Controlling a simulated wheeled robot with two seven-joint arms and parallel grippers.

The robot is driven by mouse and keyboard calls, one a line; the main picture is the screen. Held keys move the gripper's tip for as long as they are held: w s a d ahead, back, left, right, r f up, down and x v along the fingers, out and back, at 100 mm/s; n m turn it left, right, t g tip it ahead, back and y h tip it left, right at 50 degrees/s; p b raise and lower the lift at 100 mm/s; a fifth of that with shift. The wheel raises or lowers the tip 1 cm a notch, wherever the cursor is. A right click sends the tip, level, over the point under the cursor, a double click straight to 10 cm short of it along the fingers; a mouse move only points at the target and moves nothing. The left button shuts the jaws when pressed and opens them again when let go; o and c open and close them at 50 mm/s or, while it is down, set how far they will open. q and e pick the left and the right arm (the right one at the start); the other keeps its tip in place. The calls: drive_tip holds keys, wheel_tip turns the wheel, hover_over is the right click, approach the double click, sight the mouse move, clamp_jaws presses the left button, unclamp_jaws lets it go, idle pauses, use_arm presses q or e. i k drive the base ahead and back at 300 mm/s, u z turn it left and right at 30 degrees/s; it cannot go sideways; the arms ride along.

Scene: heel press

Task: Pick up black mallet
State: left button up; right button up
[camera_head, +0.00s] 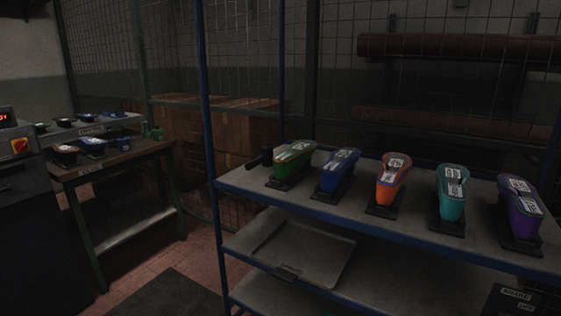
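A small black object (265,157) lies at the left end of the blue-framed rack's top shelf, just left of and partly behind the green block. It looks like the head of the black mallet, but the picture is too dark to be sure, and no handle can be made out. Neither of my grippers is in view.
Green (291,158), blue (338,171), orange (391,179), teal (452,193) and purple (521,208) labelled blocks stand on black bases along the top shelf (240,181). A grey tray (302,251) lies on the shelf below.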

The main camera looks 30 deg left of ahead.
sight(265, 159)
drive_tip(key=u, duration=1.15)
